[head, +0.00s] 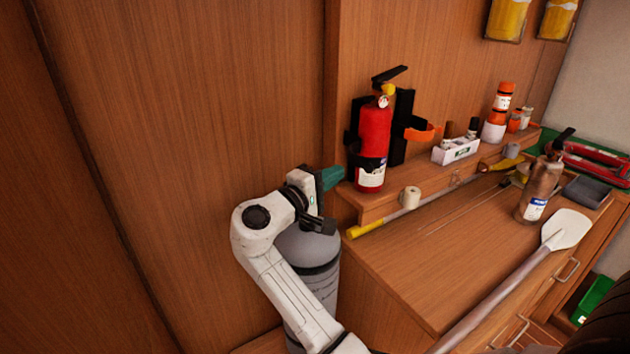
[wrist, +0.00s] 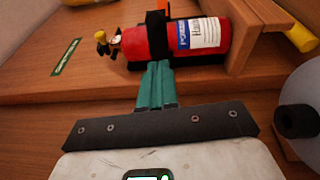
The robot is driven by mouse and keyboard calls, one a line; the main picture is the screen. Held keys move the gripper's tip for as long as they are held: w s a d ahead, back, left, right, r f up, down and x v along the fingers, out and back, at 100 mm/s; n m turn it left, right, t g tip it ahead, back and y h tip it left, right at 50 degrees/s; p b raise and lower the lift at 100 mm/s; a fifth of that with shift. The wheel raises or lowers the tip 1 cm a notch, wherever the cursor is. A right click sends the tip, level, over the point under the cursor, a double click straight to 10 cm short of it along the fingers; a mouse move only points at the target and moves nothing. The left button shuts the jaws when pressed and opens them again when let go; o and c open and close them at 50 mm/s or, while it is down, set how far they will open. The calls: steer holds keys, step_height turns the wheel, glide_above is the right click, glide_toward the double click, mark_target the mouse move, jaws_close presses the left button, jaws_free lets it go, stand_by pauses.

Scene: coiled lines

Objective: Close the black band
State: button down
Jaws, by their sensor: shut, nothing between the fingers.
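A red fire extinguisher (head: 374,145) stands upright on the raised shelf against a black bracket (head: 404,128). The black band (head: 353,139) shows at its left side, and an orange tab (head: 423,132) juts out at its right. In the wrist view the band (wrist: 157,36) runs across the side of the extinguisher (wrist: 126,42). I cannot tell whether its ends meet; the far side is hidden. My gripper (head: 335,175), with teal fingers, is shut and empty, left of the extinguisher and low. In the wrist view its fingertips (wrist: 158,68) point toward the band, seemingly apart from it.
A grey cylinder (head: 321,283) stands below my gripper.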

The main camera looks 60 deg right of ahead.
mark_target(366, 164)
steer(key=shift+s+d+r+p, duration=0.1)
steer(key=shift+s+d+p, duration=0.3)
steer(key=shift+s, duration=0.5)
steer(key=shift+s+d+p, duration=0.15)
steer(key=shift+s+d, duration=0.35)
steer(key=shift+s, duration=0.35)
steer(key=shift+s, duration=0.1)
